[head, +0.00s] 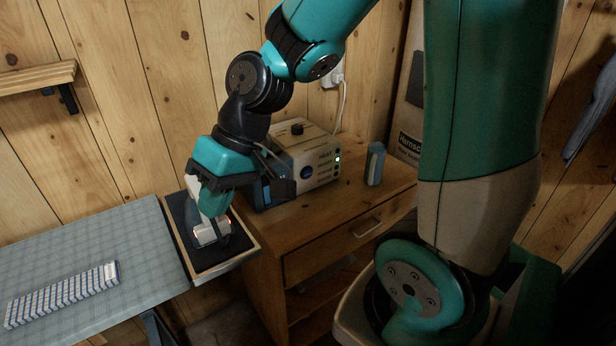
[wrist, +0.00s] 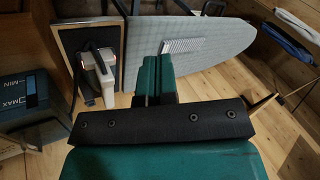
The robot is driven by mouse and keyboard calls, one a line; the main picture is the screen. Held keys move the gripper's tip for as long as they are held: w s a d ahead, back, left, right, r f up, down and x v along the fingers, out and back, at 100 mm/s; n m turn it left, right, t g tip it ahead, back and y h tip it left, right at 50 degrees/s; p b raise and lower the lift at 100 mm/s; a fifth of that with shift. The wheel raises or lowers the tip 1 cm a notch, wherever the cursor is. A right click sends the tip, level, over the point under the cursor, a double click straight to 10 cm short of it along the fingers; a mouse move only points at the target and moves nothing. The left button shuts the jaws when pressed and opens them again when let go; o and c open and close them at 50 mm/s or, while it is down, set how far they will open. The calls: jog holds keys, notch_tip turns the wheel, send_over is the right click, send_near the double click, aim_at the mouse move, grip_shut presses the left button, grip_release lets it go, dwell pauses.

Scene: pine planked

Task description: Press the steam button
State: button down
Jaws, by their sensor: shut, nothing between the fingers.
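The iron (head: 208,234), white and grey with small orange-red lights, rests on the black pad of a tray at the end of the ironing board; it also shows in the wrist view (wrist: 100,72), left of my fingers. My gripper (head: 212,205) is shut and empty, pointing down over the iron; in the head view it hides part of the iron. My gripper's teal fingers (wrist: 154,78) are together in the wrist view. I cannot tell whether they touch the iron. A white steam station (head: 306,162) with a black top knob, a blue round spot and a lit green light stands behind. I cannot make out which part is the steam button.
The ironing board (head: 140,232) carries a folded checked cloth (head: 62,292). A wooden cabinet (head: 345,215) holds the station and a blue-grey canister (head: 375,164). The station's blue water tank (wrist: 22,95) is left in the wrist view. A wall shelf (head: 35,78) is at upper left.

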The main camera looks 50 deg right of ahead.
aim_at(308, 174)
jog(key=w+d+f+m+t, duration=0.2)
jog(key=w+d+f+m, duration=0.15)
jog(key=d, duration=0.35)
jog(key=w+d+f+m+t+b, duration=0.1)
jog(key=w+d+f+m, duration=0.15)
jog(key=d+f, duration=0.3)
jog(key=w+d+f+m+t, duration=0.2)
jog(key=d+f+m, duration=0.15)
jog(key=d, duration=0.35)
jog(key=s+d+f+m+t+h, duration=0.1)
jog(key=d+f+m, duration=0.1)
jog(key=d, duration=0.3)
jog(key=s+d+f+m+t+h, duration=0.1)
jog(key=s+d+f+m, duration=0.1)
jog(key=d+f, duration=0.2)
jog(key=s+d+f+m+t+h, duration=0.1)
jog(key=d+f+m+h, duration=0.1)
jog(key=d+f, duration=0.2)
jog(key=shift+s+d+f+m+b, duration=0.1)
jog(key=shift+s+d+m+b, duration=0.1)
jog(key=shift+d, duration=0.4)
jog(key=shift+s+d+m+b, duration=0.15)
jog(key=shift+s+d+b, duration=0.05)
jog(key=shift+d, duration=0.35)
jog(key=shift+w+d, duration=0.3)
jog(key=shift+w, duration=1.15)
jog(key=shift+w+d, duration=0.35)
jog(key=shift+w, duration=1.05)
jog(key=shift+w+d, duration=0.3)
jog(key=shift+w, duration=1.15)
